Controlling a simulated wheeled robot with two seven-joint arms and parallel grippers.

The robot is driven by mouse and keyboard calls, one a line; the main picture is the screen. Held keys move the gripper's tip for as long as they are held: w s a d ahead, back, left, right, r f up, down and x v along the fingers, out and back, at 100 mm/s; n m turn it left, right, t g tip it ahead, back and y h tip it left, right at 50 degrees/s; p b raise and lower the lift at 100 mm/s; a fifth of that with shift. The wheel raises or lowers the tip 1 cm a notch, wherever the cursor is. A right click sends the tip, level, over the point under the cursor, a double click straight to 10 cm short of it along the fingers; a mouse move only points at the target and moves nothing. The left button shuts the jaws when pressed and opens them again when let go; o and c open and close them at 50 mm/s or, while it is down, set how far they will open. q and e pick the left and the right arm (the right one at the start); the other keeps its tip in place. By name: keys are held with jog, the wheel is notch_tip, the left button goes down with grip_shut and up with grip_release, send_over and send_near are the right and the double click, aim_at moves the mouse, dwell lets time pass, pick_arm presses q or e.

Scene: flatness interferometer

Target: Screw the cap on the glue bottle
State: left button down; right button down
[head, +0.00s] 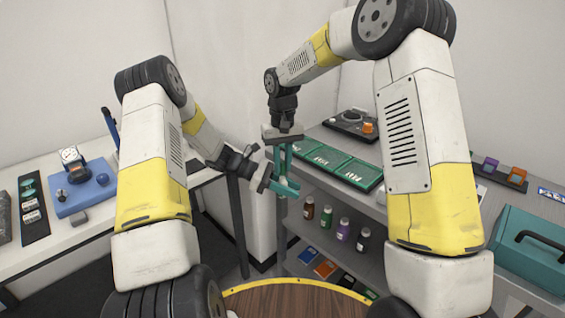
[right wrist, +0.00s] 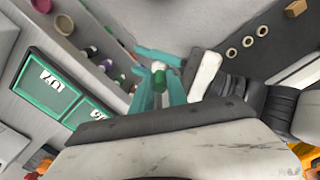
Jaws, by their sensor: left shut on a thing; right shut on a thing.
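My left gripper (head: 281,186) reaches in from the left, with teal fingers roughly level. My right gripper (head: 284,168) points down from above, its fingertips close to the left one's. Both are shut on small parts that the fingers largely hide. A small white piece, seemingly the glue bottle (head: 292,184), shows between the left fingers. In the right wrist view, my right gripper's teal fingers (right wrist: 156,90) close around a small green piece, seemingly the cap (right wrist: 160,78), with a white round part (right wrist: 158,66) just beyond it. Whether the cap and bottle touch or are threaded cannot be told.
A grey shelf unit stands right of the grippers, with several small bottles, including a brown one (head: 309,208) and a purple one (head: 343,229). Green trays (head: 352,172) lie on its top. A teal case (head: 528,250) is at right. A white bench (head: 85,228) is at left.

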jog(key=shift+f, duration=0.55)
dwell(0.4)
